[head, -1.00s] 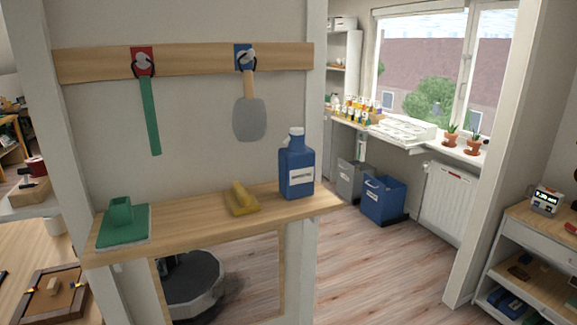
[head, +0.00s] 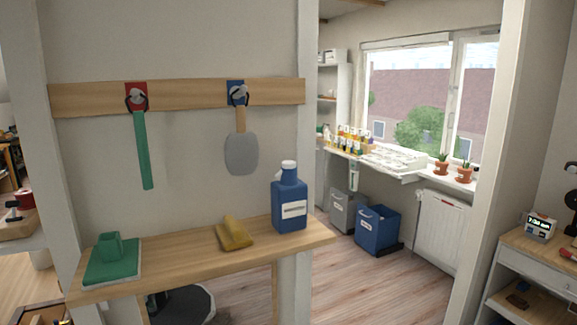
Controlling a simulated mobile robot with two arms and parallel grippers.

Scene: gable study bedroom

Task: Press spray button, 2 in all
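A blue bottle (head: 290,198) with a white cap and a white label stands upright at the right end of a wooden wall shelf (head: 190,262). Its white top (head: 288,165) could be the spray button, but it is too small to tell. Neither of my grippers shows in the head view.
On the shelf are a yellow block (head: 235,234) and a green-handled pad (head: 110,262). A green strip (head: 143,150) and a grey paddle (head: 241,154) hang from a rail above. Blue bin (head: 377,230) and grey bin (head: 345,211) stand beyond. Wooden floor right of the shelf is clear.

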